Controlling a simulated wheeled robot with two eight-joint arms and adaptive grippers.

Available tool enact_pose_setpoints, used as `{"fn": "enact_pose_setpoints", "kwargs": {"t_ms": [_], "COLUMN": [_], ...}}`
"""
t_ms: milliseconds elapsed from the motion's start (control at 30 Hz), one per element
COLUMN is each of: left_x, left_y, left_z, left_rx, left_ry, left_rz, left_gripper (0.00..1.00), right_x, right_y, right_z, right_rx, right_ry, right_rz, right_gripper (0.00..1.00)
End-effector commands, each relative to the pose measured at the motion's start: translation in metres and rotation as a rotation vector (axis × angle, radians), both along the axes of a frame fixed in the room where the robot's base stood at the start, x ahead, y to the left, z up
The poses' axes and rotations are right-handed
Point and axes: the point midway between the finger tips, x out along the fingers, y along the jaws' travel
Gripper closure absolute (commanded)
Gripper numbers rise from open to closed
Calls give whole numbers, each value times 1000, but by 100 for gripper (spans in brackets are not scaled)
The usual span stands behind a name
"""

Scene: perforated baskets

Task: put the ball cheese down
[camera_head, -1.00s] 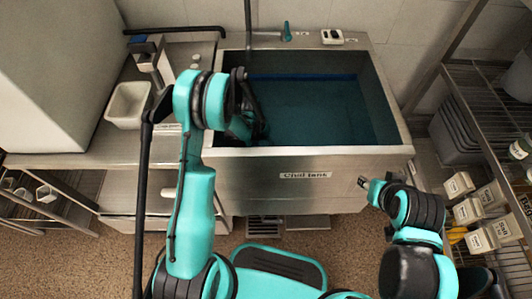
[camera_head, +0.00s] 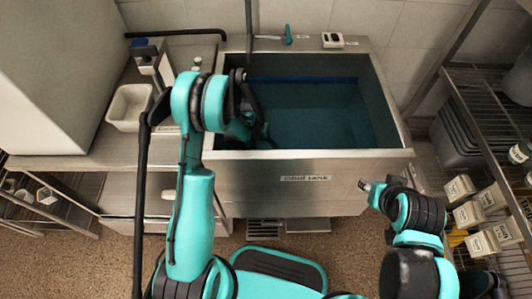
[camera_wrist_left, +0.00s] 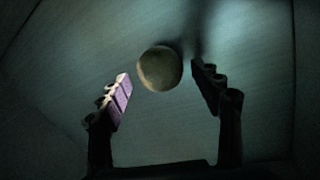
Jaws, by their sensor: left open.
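The ball cheese (camera_wrist_left: 160,68), a dull tan sphere, shows in the left wrist view against the blue-green inside of the tank, with a dark shadow beside it. My left gripper (camera_wrist_left: 163,80) is open, its two fingers apart on either side of the ball, with visible gaps. The ball appears at or just beyond the fingertips; I cannot tell its exact depth. In the head view my left arm reaches over the left side of the steel tank (camera_head: 310,168), and its wrist hides the ball. My right gripper (camera_head: 364,185) is in front of the tank, its jaws too small to read.
A white tub (camera_head: 128,107) stands on the steel counter left of the tank. A wire shelf rack (camera_head: 478,95) with labelled boxes (camera_head: 468,213) is at the right, close to my right arm. The right part of the tank is clear.

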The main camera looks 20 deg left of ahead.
Motion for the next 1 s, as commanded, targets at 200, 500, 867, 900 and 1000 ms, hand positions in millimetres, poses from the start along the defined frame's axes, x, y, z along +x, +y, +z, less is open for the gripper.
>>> {"fn": "enact_pose_setpoints", "kwargs": {"t_ms": [200,500,867,900,1000], "left_x": [-1,-1,-26,-33,-55], "left_y": [12,22,19,18,16], "left_z": [54,97,190,206,241], "left_rx": [0,0,59,71,100], "left_ry": [0,0,-120,-147,-215], "left_rz": [1,0,22,25,34], "left_gripper": [35,35,35,35,35], "right_x": [0,0,0,0,0], "right_y": [0,0,0,0,0], "right_z": [24,39,40,40,40], "right_rx": [0,0,0,0,0], "right_ry": [0,0,0,0,0], "right_rz": [0,0,0,0,0], "right_gripper": [60,60,60,60,60]}}
